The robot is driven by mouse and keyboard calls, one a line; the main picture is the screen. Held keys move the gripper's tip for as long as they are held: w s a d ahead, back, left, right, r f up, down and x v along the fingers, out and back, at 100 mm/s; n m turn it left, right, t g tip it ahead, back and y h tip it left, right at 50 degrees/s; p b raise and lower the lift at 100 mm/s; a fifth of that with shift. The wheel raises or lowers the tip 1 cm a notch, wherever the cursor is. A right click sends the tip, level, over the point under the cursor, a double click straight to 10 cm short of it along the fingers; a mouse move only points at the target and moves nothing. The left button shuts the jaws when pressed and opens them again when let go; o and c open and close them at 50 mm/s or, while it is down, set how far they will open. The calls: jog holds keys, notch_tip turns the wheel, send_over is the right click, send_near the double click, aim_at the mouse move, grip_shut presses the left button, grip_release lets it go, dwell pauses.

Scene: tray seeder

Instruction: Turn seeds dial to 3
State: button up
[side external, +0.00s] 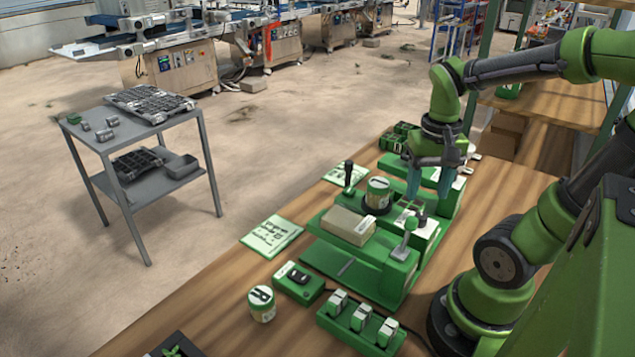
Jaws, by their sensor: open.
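The green tray seeder (341,262) stands on the wooden bench, with a beige block and a labelled jar on top. My gripper (428,193) is open and points down over the back right part of the seeder. Its two fingers straddle a gap and hold nothing that I can see. A small dark round knob (418,222) sits just below and in front of the fingers, beside a white panel. I cannot tell whether it is the seeds dial, and no number or pointer is readable. The gripper hides part of the seeder behind it.
A grey-topped lever (409,233) stands upright near the fingers, and a black-knobbed lever (348,177) stands to the left. A jar (262,305), a green switch box (298,283) and a green rack (360,326) stand in front.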

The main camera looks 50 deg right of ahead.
aim_at(421, 214)
notch_tip(421, 214, up, 11)
dwell(0.4)
jog(key=w+a+f+n+t+y, duration=0.1)
jog(key=w+a+f+n+t, duration=0.1)
jog(key=a, duration=0.4)
jog(key=w+a+f+n+t+y, duration=0.1)
jog(key=w+a+f+n+t, duration=0.1)
jog(key=w+a+n+t, duration=0.2)
jog(key=a+t, duration=0.1)
jog(key=a, duration=0.2)
jog(key=shift+w+a, duration=0.15)
jog(key=shift+w, duration=0.15)
